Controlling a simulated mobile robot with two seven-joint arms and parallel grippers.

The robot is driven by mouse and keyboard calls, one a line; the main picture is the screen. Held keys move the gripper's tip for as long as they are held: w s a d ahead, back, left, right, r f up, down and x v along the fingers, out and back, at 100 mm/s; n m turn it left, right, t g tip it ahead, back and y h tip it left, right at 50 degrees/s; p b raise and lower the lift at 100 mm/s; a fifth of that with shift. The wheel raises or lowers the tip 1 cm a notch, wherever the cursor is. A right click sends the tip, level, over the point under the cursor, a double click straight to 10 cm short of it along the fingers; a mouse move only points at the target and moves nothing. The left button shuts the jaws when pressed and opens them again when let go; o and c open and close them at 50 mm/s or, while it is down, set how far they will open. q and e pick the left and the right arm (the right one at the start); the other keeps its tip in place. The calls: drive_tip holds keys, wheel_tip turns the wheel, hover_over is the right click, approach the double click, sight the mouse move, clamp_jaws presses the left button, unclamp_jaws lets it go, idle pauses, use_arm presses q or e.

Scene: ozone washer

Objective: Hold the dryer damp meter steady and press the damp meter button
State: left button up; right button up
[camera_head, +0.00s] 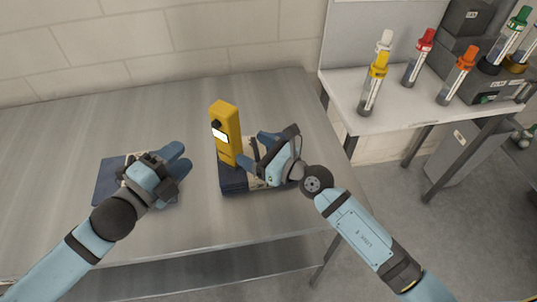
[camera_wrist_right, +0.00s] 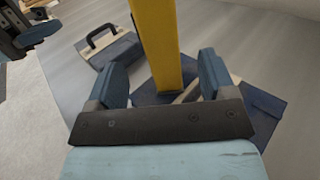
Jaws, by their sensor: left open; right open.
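The yellow damp meter (camera_head: 224,135) stands upright on a dark blue base (camera_head: 233,183), with a white display and a black knob on its upper front. I cannot make out which part is its button. My right gripper (camera_head: 258,152) is open just right of the meter. In the right wrist view the meter's yellow body (camera_wrist_right: 158,45) rises beyond and between the open fingers (camera_wrist_right: 165,80); I cannot tell whether they touch it. My left gripper (camera_head: 182,160) is open and empty, left of the meter and apart from it.
A dark blue pad (camera_head: 107,183) lies partly under my left gripper; a black-handled block (camera_wrist_right: 100,42) shows in the right wrist view. A side bench (camera_head: 345,85) at right holds several capped tubes and dark boxes. The metal table (camera_head: 60,135) is clear behind the meter.

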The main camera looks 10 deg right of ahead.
sight(225, 134)
drive_tip(key=x, duration=0.9)
drive_tip(key=shift+w, duration=0.1)
drive_tip(key=c, duration=1.1)
use_arm(q)
clamp_jaws()
use_arm(e)
drive_tip(key=shift+c, duration=0.2)
idle(0.5)
